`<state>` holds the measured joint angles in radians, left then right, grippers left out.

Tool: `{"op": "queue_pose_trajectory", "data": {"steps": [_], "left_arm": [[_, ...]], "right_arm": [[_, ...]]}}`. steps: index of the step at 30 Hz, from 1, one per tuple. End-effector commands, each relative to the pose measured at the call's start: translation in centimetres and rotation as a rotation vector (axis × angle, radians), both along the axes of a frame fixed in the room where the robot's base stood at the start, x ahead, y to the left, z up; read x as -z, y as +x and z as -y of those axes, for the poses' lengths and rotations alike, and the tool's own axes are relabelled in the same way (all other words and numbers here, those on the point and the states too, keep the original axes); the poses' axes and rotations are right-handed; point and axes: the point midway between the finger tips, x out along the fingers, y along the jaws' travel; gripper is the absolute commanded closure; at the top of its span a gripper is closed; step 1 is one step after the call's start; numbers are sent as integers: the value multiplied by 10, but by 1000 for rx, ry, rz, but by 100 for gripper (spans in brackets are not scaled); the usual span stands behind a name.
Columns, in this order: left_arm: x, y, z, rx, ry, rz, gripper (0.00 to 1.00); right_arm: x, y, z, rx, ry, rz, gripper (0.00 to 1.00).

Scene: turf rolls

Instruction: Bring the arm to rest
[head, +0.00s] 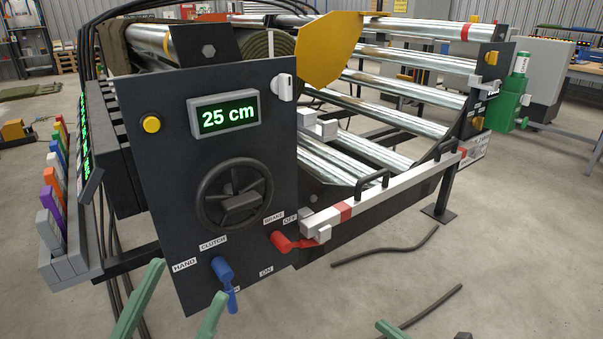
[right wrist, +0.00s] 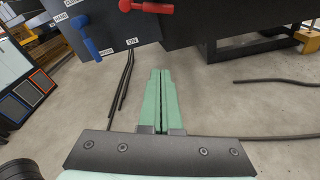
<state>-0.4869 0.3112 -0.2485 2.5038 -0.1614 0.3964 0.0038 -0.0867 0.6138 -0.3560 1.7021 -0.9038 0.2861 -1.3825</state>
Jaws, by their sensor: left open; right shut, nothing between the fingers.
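My left gripper (head: 190,279) is open at the lower left of the head view, in front of the dark control panel (head: 160,200). Its green fingers lie either side of the lower panel edge in the picture. The blue clutch lever (head: 223,270) hangs down close to the right finger; I cannot tell if they touch. My right gripper (head: 386,325) barely shows at the bottom edge. In the right wrist view (right wrist: 161,75) its green fingers are shut together, empty, over the floor. The red brake lever (head: 290,241) lies sideways toward OFF and is clear of both grippers.
The panel carries a handwheel (head: 235,194), a display (head: 224,115) reading 25 cm and a yellow button (head: 151,124). Metal rollers (head: 400,90) run behind it. A white bar (head: 380,190) juts right. Dark hoses (head: 385,255) lie on otherwise open floor.

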Motion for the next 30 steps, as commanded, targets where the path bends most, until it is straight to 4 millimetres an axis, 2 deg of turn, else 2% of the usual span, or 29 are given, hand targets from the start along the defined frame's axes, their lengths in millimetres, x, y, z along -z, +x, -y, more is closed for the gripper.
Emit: {"op": "queue_pose_trajectory", "data": {"steps": [1, 7, 14, 17, 22, 30], "left_arm": [[-15, 15, -2, -23, 8, -87, 23], [6, 52, -10, -87, 32, -371, 23], [40, 68, -22, -152, 58, -697, 23], [56, 66, -27, -178, 69, -836, 23], [82, 50, -35, -216, 87, -1078, 23], [117, 0, -45, -258, 110, -1421, 23]], "right_arm": [[-34, -6, -4, 54, 128, -83, 100], [-75, -23, 0, 262, 569, -374, 100], [-109, -53, 6, 516, 1071, -695, 100], [-122, -70, 8, 633, 1291, -825, 100], [-142, -105, 7, 846, 1664, -1029, 100], [-170, -164, -2, 1185, 2193, -1257, 100]]}}
